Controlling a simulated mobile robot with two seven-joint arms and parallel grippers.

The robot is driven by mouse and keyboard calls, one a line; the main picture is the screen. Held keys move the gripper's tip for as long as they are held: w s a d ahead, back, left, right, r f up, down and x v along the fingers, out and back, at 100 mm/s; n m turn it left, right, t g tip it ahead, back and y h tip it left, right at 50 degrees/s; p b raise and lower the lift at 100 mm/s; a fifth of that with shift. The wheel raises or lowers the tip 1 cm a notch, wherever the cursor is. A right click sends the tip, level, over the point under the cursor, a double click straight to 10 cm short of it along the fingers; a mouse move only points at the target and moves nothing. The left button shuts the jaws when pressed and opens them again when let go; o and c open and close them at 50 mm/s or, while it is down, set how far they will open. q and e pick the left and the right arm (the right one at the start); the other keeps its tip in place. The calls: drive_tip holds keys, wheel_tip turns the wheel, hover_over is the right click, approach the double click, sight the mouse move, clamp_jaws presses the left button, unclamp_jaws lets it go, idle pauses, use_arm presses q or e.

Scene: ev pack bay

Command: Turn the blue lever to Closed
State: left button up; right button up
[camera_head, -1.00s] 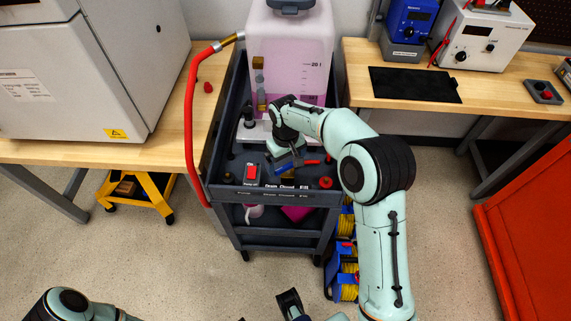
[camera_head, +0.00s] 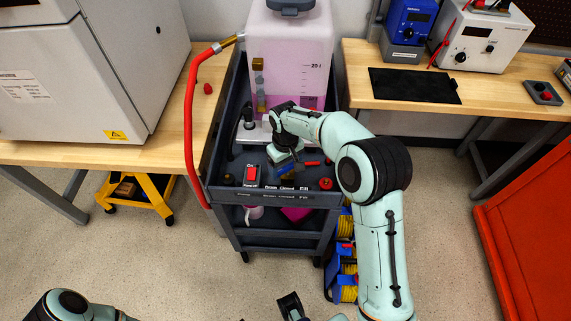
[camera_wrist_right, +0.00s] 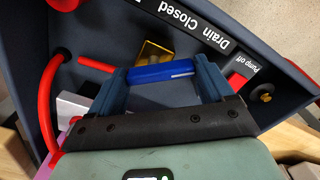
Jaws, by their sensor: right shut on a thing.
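The blue lever (camera_head: 284,172) is on the cart top, behind the front label strip (camera_head: 287,188) reading Drain, Closed and Fill. In the right wrist view the blue lever (camera_wrist_right: 161,72) spans between the two fingers of my right gripper (camera_wrist_right: 162,82), which is shut on it. A brass valve part (camera_wrist_right: 155,53) shows just beyond the lever. In the head view my right gripper (camera_head: 284,161) comes down over the lever and partly covers it. I cannot tell exactly which label the lever points to. My left gripper (camera_head: 288,307) shows only partly at the bottom edge.
A red pump switch (camera_head: 251,175) is left of the lever. A red handle (camera_head: 311,163) and red knob (camera_head: 326,183) are to its right. A tank of pink liquid (camera_head: 290,60) stands behind. A red hose (camera_head: 190,130) runs down the cart's left side.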

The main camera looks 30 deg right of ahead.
sight(287, 168)
drive_tip(key=n+p, duration=0.2)
drive_tip(key=n, duration=0.3)
drive_tip(key=shift+s+d+r, duration=0.1)
drive_tip(key=shift+s, duration=0.05)
drive_tip(key=n+p, duration=0.1)
drive_tip(key=n, duration=0.4)
drive_tip(key=shift+d, duration=0.1)
drive_tip(key=shift+n, duration=0.3)
drive_tip(key=o, duration=0.9)
drive_tip(key=shift+s, duration=0.1)
drive_tip(key=shift+o, duration=0.2)
wheel_tip(287, 168, up, 13)
drive_tip(key=p, duration=0.1)
drive_tip(key=shift+r+p, duration=0.2)
drive_tip(key=shift+p, duration=0.2)
drive_tip(key=shift+f, duration=0.1)
